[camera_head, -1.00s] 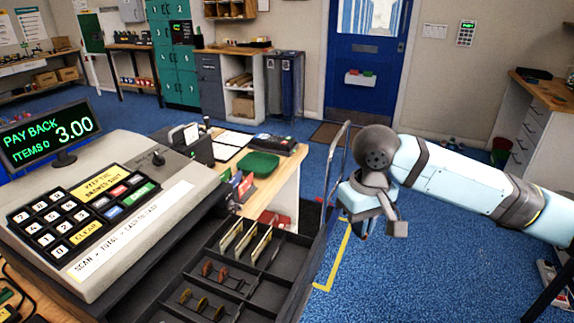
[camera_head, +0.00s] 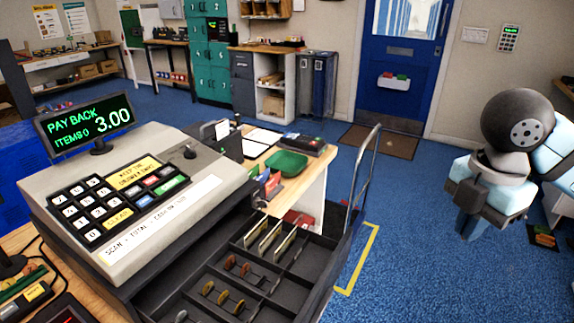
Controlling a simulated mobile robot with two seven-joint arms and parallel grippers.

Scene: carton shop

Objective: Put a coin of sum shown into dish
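The register display (camera_head: 90,121) reads PAY BACK 3.00, ITEMS 0. The cash drawer (camera_head: 318,252) is open under the register. In its front compartments coins stand on edge: copper-coloured coins (camera_head: 230,262), gold-coloured coins (camera_head: 208,287) and a silver-coloured coin (camera_head: 181,316) at the picture's bottom edge. The green dish (camera_head: 287,164) lies on the counter behind the drawer and looks empty. My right gripper (camera_head: 470,228) is raised over the floor at the right, well away from drawer and dish. Its fingertips point down and I cannot tell their gap. My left gripper is out of view.
The register (camera_head: 130,205) fills the left. Upright pale dividers or notes (camera_head: 270,238) stand in the drawer's rear compartments. A card terminal (camera_head: 303,145) and papers (camera_head: 262,136) lie by the dish. A metal rail (camera_head: 363,180) rises right of the counter.

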